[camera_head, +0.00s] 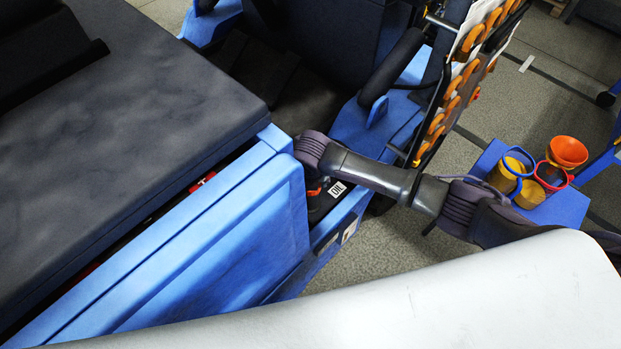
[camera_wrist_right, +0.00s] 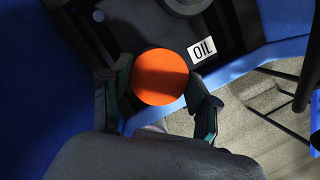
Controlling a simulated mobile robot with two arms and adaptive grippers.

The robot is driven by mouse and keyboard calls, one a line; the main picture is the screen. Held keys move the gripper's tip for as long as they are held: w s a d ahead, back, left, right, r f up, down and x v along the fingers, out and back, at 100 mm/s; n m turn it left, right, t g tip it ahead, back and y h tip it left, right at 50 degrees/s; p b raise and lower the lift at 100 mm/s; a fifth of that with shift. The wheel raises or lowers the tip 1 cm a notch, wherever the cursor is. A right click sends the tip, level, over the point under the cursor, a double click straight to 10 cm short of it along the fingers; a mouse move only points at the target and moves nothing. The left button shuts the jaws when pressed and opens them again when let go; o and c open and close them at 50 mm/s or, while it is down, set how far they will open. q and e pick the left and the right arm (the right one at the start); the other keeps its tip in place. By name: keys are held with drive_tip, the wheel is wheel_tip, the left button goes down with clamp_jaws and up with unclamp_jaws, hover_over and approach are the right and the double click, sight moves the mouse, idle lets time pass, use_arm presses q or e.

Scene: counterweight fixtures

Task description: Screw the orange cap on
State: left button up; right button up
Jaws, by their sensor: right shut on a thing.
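The orange cap (camera_wrist_right: 160,77) is between the two fingers of my right gripper (camera_wrist_right: 155,88) in the right wrist view, which is shut on it. Its round top faces the camera. In the head view only a sliver of the orange cap (camera_head: 313,191) shows by the end of my right arm, beside the white OIL label (camera_head: 337,189). The OIL label also shows in the right wrist view (camera_wrist_right: 202,49), right of the cap. What lies under the cap is hidden, so I cannot tell whether it sits on an opening. My left gripper is out of view.
The blue vehicle body (camera_head: 230,235) with a dark cover (camera_head: 130,110) fills the left. A rack with orange pieces (camera_head: 455,90) stands close behind my right arm. A blue stand (camera_head: 570,208) holds an orange funnel (camera_head: 567,151) and yellow measuring cups. Grey floor is open between them.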

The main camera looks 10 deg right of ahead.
drive_tip(key=shift+f, duration=0.25)
idle(0.4)
drive_tip(key=shift+f+b, duration=0.3)
drive_tip(key=shift+f, duration=0.4)
drive_tip(key=shift+f, duration=0.35)
drive_tip(key=o, duration=1)
drive_tip(key=shift+v, duration=3.95)
drive_tip(key=shift+r, duration=0.15)
